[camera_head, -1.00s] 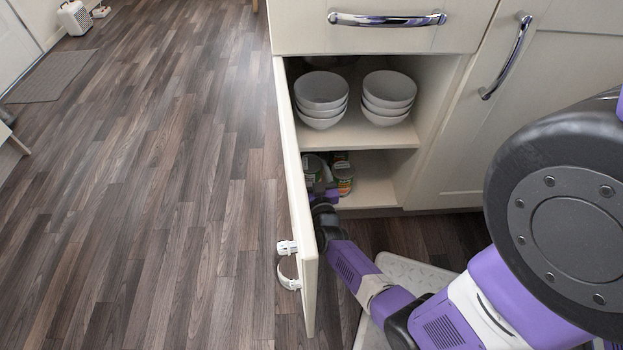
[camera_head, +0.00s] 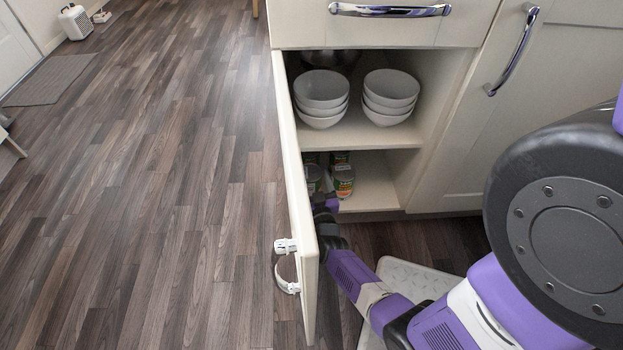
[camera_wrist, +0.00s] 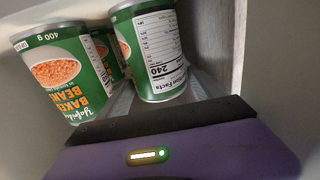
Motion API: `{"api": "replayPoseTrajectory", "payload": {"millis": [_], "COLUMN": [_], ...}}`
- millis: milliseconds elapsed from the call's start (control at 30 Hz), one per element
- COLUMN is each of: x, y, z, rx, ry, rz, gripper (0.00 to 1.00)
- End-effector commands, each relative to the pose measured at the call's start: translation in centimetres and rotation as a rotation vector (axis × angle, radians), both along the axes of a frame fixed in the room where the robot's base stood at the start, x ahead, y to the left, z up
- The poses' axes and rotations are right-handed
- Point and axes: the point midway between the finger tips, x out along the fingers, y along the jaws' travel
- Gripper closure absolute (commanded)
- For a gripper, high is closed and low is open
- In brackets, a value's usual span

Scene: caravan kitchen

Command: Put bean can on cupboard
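Green-labelled bean cans stand on the lower shelf of the open cupboard (camera_head: 405,165). In the wrist view, a baked beans can (camera_wrist: 68,75) is at the left, tilted in the picture. A second can (camera_wrist: 153,55) with its nutrition label showing is right of it, and part of another shows behind. In the head view, one can (camera_head: 342,181) is at the right and another (camera_head: 313,178) at the left, partly hidden by the door. My gripper (camera_head: 326,203) is low at the cupboard opening, just in front of the cans.
The cupboard door (camera_head: 296,200) stands open close to the left of my arm. White bowls (camera_head: 321,92) are stacked in two piles on the upper shelf. The right part of the lower shelf (camera_head: 375,190) is bare. Wooden floor (camera_head: 150,200) lies clear at the left.

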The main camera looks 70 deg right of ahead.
Motion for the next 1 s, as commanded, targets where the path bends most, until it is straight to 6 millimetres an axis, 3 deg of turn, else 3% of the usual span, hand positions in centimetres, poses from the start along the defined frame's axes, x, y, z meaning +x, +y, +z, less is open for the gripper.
{"api": "replayPoseTrajectory", "payload": {"millis": [267,700,1000], "x": [-0.2,-4.6,-6.2], "y": [0.3,7.5,10.1], "z": [0.4,0.5,0.4], "rx": [0.002,0.003,0.0], "ry": [0.001,0.002,0.0], "rz": [0.0,0.001,0.0], "gripper": [0.24,0.24,0.24]}}
